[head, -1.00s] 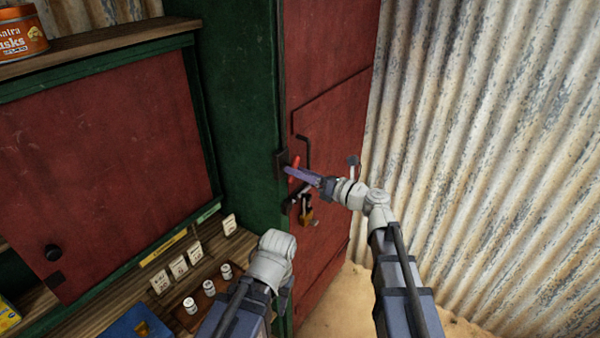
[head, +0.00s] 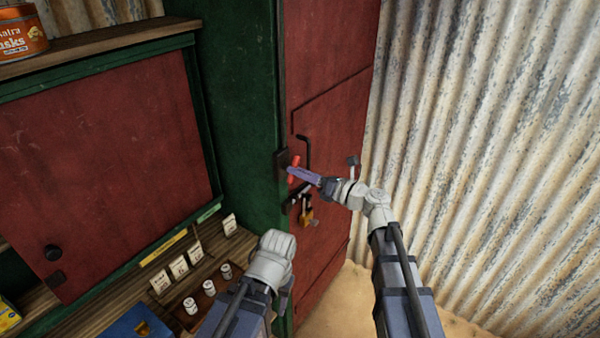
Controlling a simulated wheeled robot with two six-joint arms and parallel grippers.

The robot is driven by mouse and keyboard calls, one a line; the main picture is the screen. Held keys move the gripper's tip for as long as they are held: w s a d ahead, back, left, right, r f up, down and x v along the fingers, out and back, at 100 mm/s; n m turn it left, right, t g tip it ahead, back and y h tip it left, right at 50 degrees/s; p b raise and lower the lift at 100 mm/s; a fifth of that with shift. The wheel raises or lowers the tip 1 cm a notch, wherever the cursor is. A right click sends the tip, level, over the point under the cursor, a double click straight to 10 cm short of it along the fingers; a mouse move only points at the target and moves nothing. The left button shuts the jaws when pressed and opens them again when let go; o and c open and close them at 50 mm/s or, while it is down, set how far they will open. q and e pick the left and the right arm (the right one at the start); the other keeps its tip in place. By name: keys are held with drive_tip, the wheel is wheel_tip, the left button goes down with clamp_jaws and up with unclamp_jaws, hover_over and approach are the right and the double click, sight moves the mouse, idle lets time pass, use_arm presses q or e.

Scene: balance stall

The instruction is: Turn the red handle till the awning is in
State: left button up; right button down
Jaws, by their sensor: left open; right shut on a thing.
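The red handle (head: 294,160) is on a dark plate at the edge of the green post, beside the red door. My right gripper (head: 292,172) is shut on the red handle, and red shows above and below its fingers. My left gripper (head: 284,297) is low in the picture, beyond the pale wrist of my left arm, well below the handle. Its fingers are mostly hidden, and it holds nothing that I can see. The awning is not in view.
A padlock (head: 306,216) hangs on the red door (head: 332,150) just below the handle. A corrugated metal wall (head: 470,150) stands at the right. At the lower left, a wooden counter holds cards and several small white pots (head: 190,305).

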drive_tip(key=shift+n, duration=0.4)
drive_tip(key=m, duration=3.2)
idle(0.5)
idle(1.0)
